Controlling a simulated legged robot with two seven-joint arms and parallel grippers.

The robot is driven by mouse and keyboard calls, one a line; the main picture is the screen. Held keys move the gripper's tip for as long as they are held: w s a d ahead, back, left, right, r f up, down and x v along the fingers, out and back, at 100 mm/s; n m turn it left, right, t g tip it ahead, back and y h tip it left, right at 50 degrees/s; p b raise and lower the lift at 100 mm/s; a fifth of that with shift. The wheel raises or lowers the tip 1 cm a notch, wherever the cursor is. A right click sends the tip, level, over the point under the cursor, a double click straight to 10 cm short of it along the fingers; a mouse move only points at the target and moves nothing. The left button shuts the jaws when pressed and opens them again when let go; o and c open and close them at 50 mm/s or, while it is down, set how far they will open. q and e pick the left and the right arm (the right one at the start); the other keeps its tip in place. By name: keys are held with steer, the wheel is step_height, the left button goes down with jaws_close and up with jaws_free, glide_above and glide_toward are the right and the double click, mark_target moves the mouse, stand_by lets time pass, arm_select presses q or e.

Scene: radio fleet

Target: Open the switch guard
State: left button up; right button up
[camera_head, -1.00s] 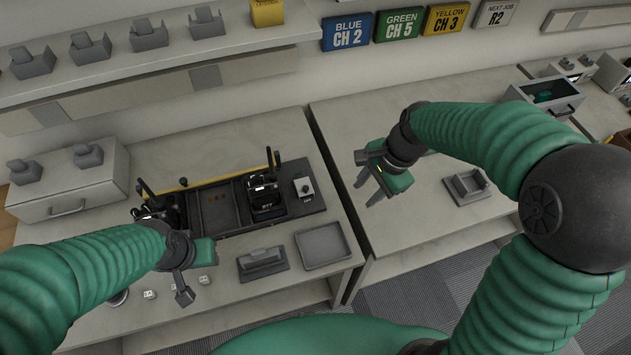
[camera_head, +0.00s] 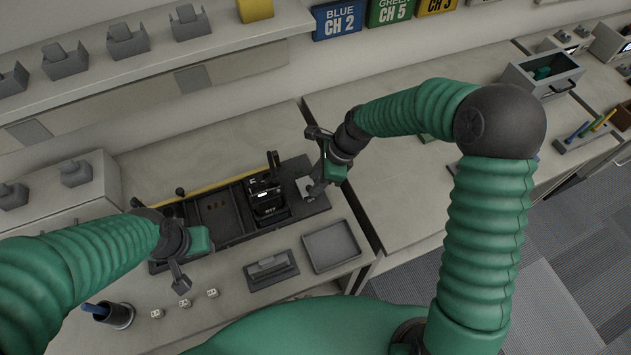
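The small switch box (camera_head: 304,185), pale with a dark label, sits at the right end of the black equipment tray (camera_head: 318,208). Its guard is too small and partly covered to make out. My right gripper (camera_head: 316,190) points down at the box's right side, its fingertips overlapping the box in the picture. I cannot tell whether they touch it, or how far apart the fingers are.
A black radio (camera_head: 266,200) stands in the tray, left of the switch box. In front are a grey cradle (camera_head: 270,270) and an empty shallow tray (camera_head: 331,246). A dark cup (camera_head: 119,316) and small white cubes (camera_head: 185,303) lie front left.

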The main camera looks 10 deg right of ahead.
steer(key=shift+a+f, duration=0.35)
steer(key=shift+a, duration=0.25)
steer(key=shift+s+a+f, duration=0.1)
steer(key=shift+a, duration=0.35)
steer(key=shift+d, duration=0.3)
steer(key=shift+c, duration=0.6)
steer(key=shift+d, duration=0.45)
steer(key=c, duration=0.5)
jaws_close()
steer(key=shift+a, duration=0.3)
arm_select(q)
steer(key=shift+s+a, duration=0.2)
steer(key=shift+a, duration=0.25)
steer(key=shift+d, duration=0.2)
arm_select(e)
steer(key=shift+d, duration=0.1)
